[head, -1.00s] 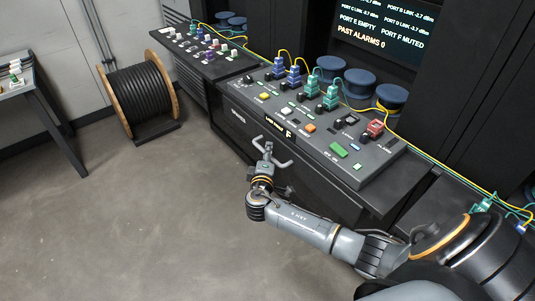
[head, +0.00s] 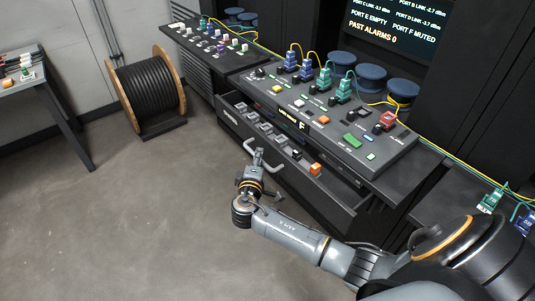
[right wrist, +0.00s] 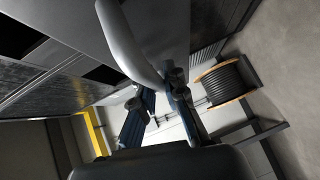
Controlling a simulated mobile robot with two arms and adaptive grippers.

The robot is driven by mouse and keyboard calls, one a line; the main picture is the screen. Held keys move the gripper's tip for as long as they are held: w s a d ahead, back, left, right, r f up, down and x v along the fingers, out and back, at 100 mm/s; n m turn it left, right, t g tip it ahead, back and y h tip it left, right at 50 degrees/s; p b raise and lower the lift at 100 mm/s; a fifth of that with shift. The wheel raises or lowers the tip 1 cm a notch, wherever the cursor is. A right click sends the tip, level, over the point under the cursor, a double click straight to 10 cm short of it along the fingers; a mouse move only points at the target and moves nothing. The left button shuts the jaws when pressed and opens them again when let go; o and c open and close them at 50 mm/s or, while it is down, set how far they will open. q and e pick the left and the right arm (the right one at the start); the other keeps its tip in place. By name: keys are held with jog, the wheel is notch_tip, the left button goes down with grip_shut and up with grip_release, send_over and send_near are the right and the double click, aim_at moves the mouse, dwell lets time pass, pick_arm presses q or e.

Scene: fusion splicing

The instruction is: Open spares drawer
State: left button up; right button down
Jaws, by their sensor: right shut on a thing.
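The spares drawer (head: 318,203) under the control console stands pulled out, and its inside shows from above. Small grey parts and an orange part lie in it. Its pale bar handle (head: 276,166) sticks out from the front panel. My right gripper (head: 253,168) is shut on the handle in front of the drawer. In the right wrist view, the handle (right wrist: 131,42) is a smooth grey curved bar, close to the fingers of my right gripper (right wrist: 160,100). My left gripper is not in view.
The console (head: 330,125) with coloured plugs and buttons sits above the drawer. A cable reel (head: 147,92) stands at the back left, and a side table (head: 22,82) is at the far left. The floor in front of the drawer is clear.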

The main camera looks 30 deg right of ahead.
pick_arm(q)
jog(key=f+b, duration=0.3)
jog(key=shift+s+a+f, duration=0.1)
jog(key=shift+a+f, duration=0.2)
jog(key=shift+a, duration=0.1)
pick_arm(e)
jog(key=s+a, duration=0.1)
jog(key=a, duration=1.4)
jog(key=shift+a, duration=0.25)
jog(key=shift+s, duration=0.1)
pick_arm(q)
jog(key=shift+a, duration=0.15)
pick_arm(e)
jog(key=c, duration=1.4)
grip_release()
jog(key=shift+o, duration=0.2)
jog(key=v, duration=1.2)
